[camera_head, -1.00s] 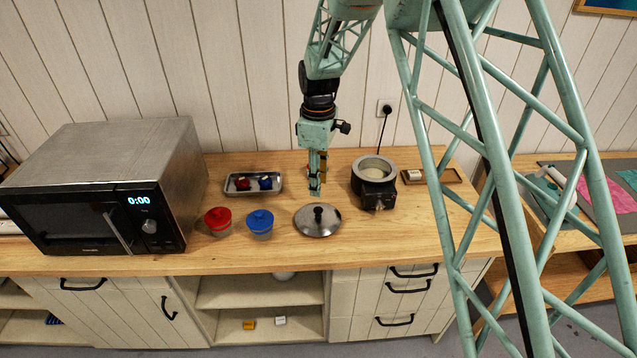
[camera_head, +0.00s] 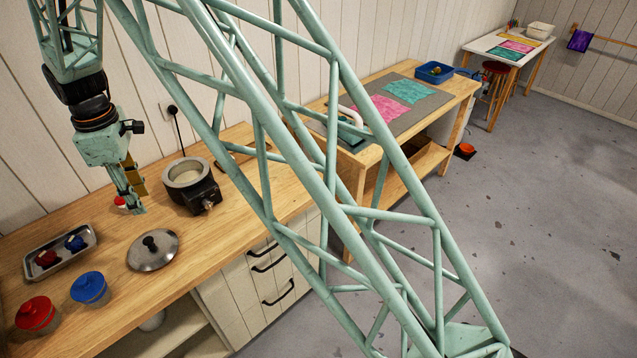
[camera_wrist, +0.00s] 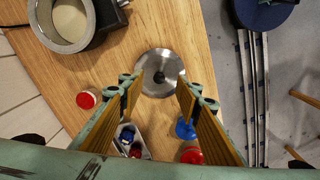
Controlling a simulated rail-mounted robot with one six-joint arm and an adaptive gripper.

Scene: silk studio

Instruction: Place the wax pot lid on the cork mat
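The wax pot lid, a round grey metal disc with a black knob (camera_head: 153,250), lies on the wooden counter. It also shows ahead of the fingertips in the wrist view (camera_wrist: 160,62). My gripper (camera_head: 135,207) points down just behind the lid and apart from it in the head view. In the wrist view its two fingers (camera_wrist: 162,92) stand wide apart with nothing between them. The black wax pot with a metal rim (camera_head: 187,173) stands behind and to the right of the lid. I cannot make out a cork mat in either view.
A small red-capped item (camera_head: 119,202) is beside my gripper. A table with a grey mat (camera_head: 345,143) stands right. My lattice structure blocks part of the view.

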